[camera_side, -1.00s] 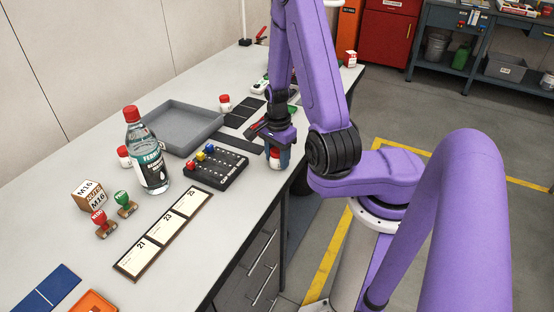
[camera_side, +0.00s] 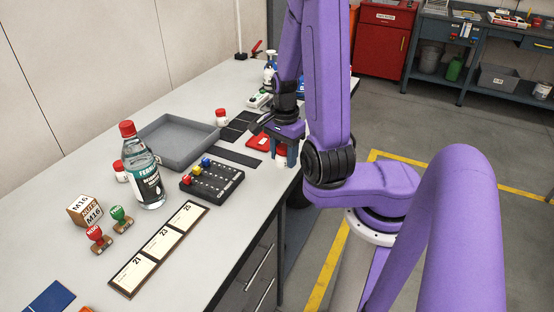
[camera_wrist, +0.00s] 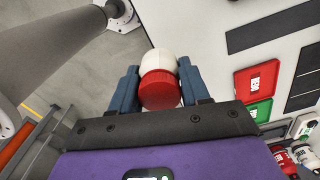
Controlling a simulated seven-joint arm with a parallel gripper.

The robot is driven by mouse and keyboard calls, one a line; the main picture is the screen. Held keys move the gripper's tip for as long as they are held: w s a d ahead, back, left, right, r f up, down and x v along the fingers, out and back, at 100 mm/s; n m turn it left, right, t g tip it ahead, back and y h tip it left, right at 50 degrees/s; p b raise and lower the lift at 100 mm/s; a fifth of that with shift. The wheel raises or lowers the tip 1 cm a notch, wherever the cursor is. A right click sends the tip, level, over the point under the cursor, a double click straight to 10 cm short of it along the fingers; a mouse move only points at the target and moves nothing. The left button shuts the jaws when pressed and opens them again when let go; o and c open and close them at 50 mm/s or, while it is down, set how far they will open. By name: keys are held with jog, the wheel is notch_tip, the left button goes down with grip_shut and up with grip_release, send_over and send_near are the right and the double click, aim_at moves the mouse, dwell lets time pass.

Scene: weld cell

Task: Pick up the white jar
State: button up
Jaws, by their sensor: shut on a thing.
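A white jar with a red lid (camera_side: 282,157) is between the fingers of my gripper (camera_side: 285,150), near the bench's front edge. In the wrist view the jar (camera_wrist: 158,60) shows its white body and red lid, with one blue-grey finger of my gripper (camera_wrist: 160,88) on each side. The gripper is shut on it. In the side view the fingers hide part of the jar, and I cannot tell whether its base touches the bench. Two similar red-lidded white jars stand apart: one beside the grey tray (camera_side: 221,117), one behind the clear bottle (camera_side: 120,171).
The bench (camera_side: 190,257) holds a grey tray (camera_side: 153,127), a clear red-capped bottle (camera_side: 147,180), a black block with coloured pieces (camera_side: 212,181) and a card strip (camera_side: 157,249). A red tray (camera_side: 258,141) lies just left of my gripper. Stamps and a cube stand at the left.

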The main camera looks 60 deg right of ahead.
jog(key=s+a+r, duration=0.3)
jog(key=s+r, duration=0.2)
jog(key=s, duration=0.4)
jog(key=shift+s+r, duration=0.15)
jog(key=shift+s, duration=0.15)
jog(key=n, duration=0.3)
send_over(181, 153)
jog(key=s, duration=0.1)
notch_tip(181, 153, down, 8)
jog(key=shift+s+r, duration=0.15)
jog(key=shift+r, duration=0.1)
jog(key=shift+w+d+f, duration=0.1)
jog(key=shift+w+f, duration=0.5)
jog(key=shift+f, duration=1.65)
